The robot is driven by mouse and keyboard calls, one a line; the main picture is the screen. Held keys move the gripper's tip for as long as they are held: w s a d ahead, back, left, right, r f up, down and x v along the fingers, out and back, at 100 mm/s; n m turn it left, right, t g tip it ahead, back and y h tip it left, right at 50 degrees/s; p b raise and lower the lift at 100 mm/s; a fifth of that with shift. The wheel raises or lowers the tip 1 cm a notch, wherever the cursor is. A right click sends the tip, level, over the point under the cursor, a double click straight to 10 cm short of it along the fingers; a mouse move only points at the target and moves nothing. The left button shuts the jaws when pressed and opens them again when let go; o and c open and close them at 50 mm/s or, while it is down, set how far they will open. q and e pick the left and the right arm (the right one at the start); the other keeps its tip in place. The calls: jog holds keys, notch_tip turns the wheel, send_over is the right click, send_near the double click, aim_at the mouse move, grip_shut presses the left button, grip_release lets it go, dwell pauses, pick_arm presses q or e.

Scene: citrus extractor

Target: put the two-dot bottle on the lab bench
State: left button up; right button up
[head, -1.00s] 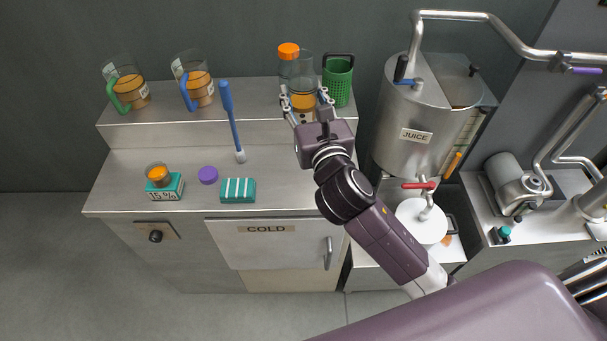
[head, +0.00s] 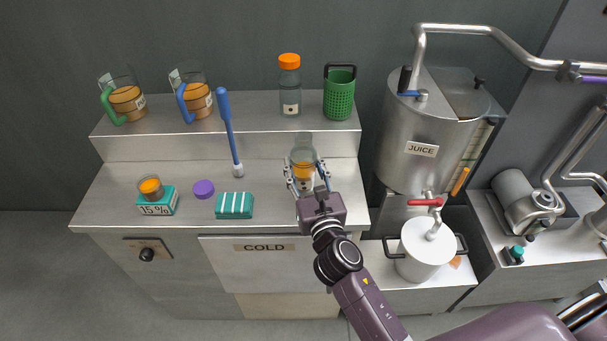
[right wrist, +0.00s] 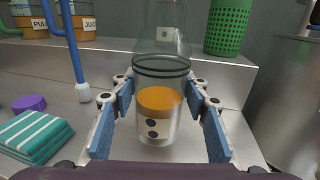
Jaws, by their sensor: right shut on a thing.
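The two-dot bottle (head: 303,156) is clear, with orange liquid low in it and a label with two dark dots, plain in the right wrist view (right wrist: 158,115). It is upright over the lower lab bench (head: 270,180), in front of the raised shelf. I cannot tell whether its base touches the bench top. My right gripper (head: 308,184) is shut on the bottle, with a blue-padded finger on each side of it, as the right wrist view (right wrist: 160,130) shows. My left gripper is not in view.
The shelf (head: 245,116) holds an orange-capped one-dot bottle (head: 290,88), a green basket (head: 339,94) and two jugs. The juice tank (head: 425,130) stands right.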

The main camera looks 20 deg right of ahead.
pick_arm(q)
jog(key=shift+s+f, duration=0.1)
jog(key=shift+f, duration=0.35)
pick_arm(e)
jog(key=shift+f, duration=0.8)
jog(key=shift+f+b, duration=0.2)
jog(key=shift+b, duration=0.1)
jog(key=o, duration=1.4)
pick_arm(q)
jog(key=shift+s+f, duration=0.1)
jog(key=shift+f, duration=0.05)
pick_arm(e)
jog(key=shift+r, duration=0.1)
